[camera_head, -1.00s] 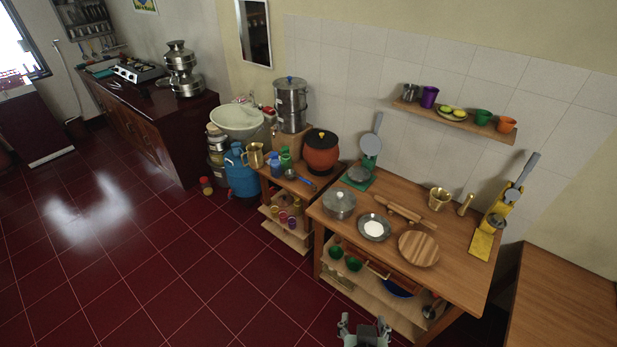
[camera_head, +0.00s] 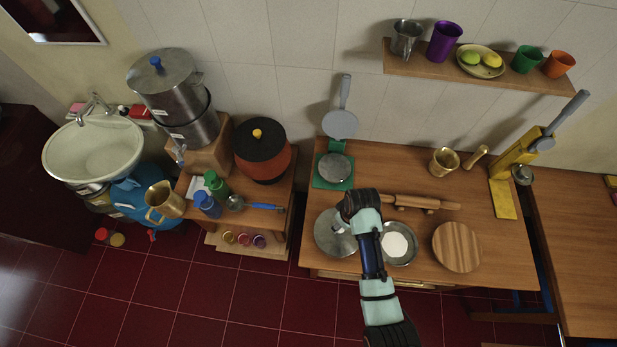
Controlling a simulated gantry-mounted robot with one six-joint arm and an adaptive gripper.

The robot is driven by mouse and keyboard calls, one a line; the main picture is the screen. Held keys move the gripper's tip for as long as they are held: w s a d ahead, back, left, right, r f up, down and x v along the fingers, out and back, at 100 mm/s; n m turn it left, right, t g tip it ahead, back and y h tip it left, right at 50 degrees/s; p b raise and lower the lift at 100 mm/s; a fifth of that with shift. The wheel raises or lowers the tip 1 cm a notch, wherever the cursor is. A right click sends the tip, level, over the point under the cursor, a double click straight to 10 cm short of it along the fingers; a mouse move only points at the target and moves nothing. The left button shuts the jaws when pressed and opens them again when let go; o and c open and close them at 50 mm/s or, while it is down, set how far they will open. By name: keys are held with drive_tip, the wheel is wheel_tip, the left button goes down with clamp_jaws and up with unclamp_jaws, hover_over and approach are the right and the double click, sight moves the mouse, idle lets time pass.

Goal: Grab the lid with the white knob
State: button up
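A round silver lidded pot (camera_head: 330,234) stands at the left front of the wooden table. My gripper and wrist cover its right part, and its knob is hidden, so I cannot tell the knob's colour. My gripper (camera_head: 352,204) is over the right back edge of the lid, seen from above. Its fingertips are not clear, and I cannot tell whether it touches the lid.
A steel plate with white contents (camera_head: 399,243) sits right beside my arm. A rolling pin (camera_head: 422,202), round wooden board (camera_head: 457,247), brass mortar (camera_head: 443,162) and yellow press (camera_head: 512,165) share the table. A grey-green press (camera_head: 334,168) stands behind. A wall shelf (camera_head: 480,75) holds cups.

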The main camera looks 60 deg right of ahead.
drive_tip(key=shift+s+f, duration=0.1)
drive_tip(key=shift+s, duration=0.25)
drive_tip(key=shift+s+a+f, duration=0.1)
drive_tip(key=shift+a+f, duration=0.05)
drive_tip(key=shift+f, duration=0.35)
drive_tip(key=shift+s+a+f, duration=0.1)
drive_tip(key=shift+f, duration=0.35)
drive_tip(key=f, duration=0.2)
drive_tip(key=w+f, duration=0.1)
drive_tip(key=f, duration=0.1)
drive_tip(key=f+b, duration=0.1)
drive_tip(key=shift+w+d+f, duration=0.15)
drive_tip(key=shift+d+f, duration=0.1)
drive_tip(key=shift+f, duration=0.15)
drive_tip(key=shift+c, duration=0.2)
clamp_jaws()
drive_tip(key=shift+r, duration=0.15)
wheel_tip(320, 180, up, 20)
drive_tip(key=p, duration=0.2)
